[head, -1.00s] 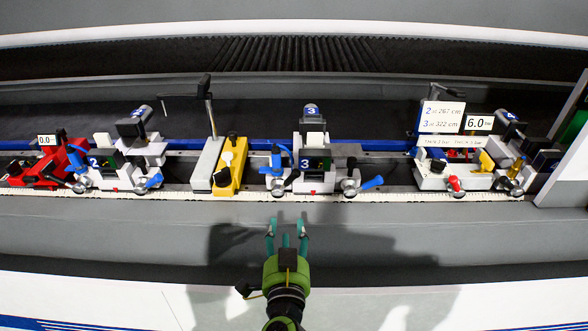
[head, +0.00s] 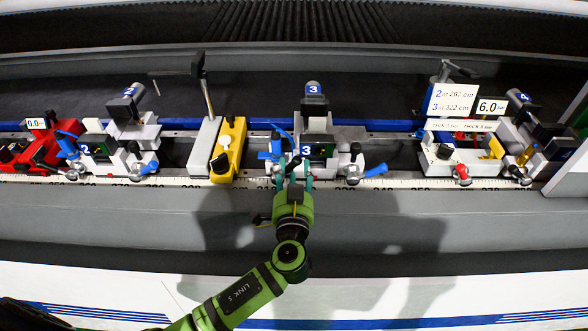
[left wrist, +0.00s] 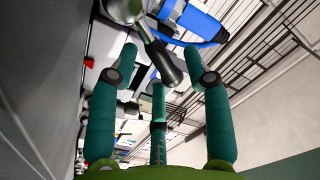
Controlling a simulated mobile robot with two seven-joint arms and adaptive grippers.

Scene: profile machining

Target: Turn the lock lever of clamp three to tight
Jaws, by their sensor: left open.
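Clamp three (head: 318,153), grey with a dark display and a blue "3" label, sits on the rail at mid-picture in the head view. A blue handle (head: 276,150) stands at its left front, and another blue handle (head: 375,170) points right at its right front. My green left gripper (head: 294,172) is open at the clamp's left front and partly hides it. In the left wrist view, a dark-tipped metal lever (left wrist: 165,62) reaches between the open fingers (left wrist: 158,72), with a blue handle (left wrist: 200,20) beyond. I cannot tell whether a finger touches the lever. My right gripper is not seen.
A yellow block (head: 229,150) stands close left of clamp three. Clamp two (head: 100,152) is farther left, and another clamp (head: 460,160) with label cards is at the right. The grey ledge (head: 420,220) in front is clear.

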